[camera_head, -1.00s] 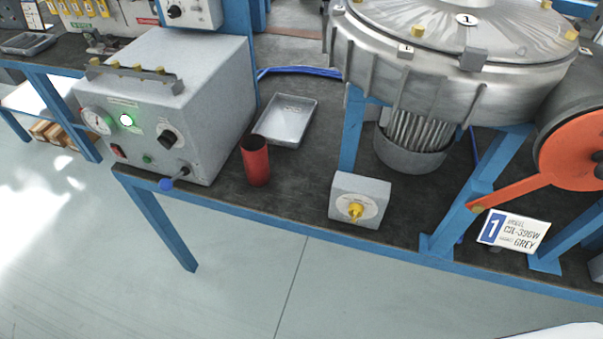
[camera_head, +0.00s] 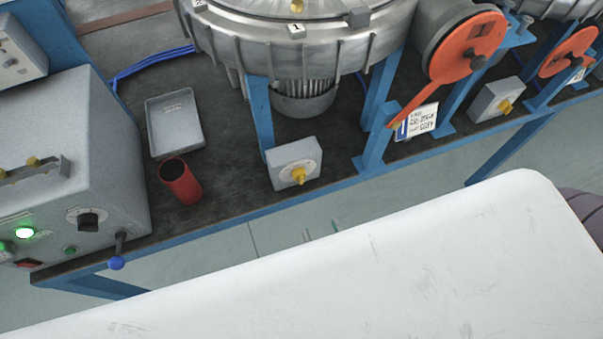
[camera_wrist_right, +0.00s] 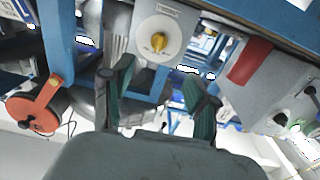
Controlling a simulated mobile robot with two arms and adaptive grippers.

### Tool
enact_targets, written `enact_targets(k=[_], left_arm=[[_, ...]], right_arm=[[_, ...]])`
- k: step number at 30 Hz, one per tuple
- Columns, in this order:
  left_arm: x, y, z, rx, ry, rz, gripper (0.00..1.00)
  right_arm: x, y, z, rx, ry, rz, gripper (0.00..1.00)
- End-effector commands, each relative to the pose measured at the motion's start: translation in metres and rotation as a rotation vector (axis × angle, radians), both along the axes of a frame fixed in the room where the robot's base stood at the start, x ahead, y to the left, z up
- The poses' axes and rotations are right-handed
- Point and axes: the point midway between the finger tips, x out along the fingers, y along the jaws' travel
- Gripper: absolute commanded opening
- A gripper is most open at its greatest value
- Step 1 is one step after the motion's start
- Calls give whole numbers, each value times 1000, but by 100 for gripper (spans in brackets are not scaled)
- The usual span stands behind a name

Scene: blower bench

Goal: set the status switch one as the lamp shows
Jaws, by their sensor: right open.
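The status switch, a grey box (camera_head: 294,164) with a yellow knob (camera_head: 298,175), stands at the bench's front edge below the blower with a "1" tag (camera_head: 296,28). A lamp (camera_head: 24,232) glows green on the grey test box (camera_head: 70,150) at the left. The right wrist view also shows the switch box (camera_wrist_right: 142,28) and its yellow knob (camera_wrist_right: 158,41). My right gripper (camera_wrist_right: 158,76) is open and empty, its fingers pointing toward the switch box, apart from the knob. The knob's setting is too small to read. My left gripper is not in view.
A red cup (camera_head: 180,182) and a grey tray (camera_head: 174,124) stand left of the switch. A blue-tipped lever (camera_head: 117,262) sticks out from the test box. An orange handle (camera_head: 455,62) and a sign (camera_head: 416,122) are to the right. Another yellow-knobbed box (camera_head: 497,100) stands further right.

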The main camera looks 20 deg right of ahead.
Motion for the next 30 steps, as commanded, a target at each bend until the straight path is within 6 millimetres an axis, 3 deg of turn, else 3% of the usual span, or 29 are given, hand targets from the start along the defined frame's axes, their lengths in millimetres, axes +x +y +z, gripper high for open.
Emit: enact_targets(k=[3, 7, 13, 18, 24, 30], left_arm=[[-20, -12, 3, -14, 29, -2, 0], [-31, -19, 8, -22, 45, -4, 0], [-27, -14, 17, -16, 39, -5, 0], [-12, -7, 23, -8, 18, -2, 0], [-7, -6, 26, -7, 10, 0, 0], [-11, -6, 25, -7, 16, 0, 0]], right_arm=[[15, 0, 2, 0, -5, -2, 59], [41, 1, 3, 2, -6, -1, 59], [85, 3, 3, 2, -4, 0, 59], [114, 4, 1, 0, -2, 0, 59], [132, 4, -1, 1, 2, 1, 59], [135, 4, -1, 1, 2, 1, 59]])
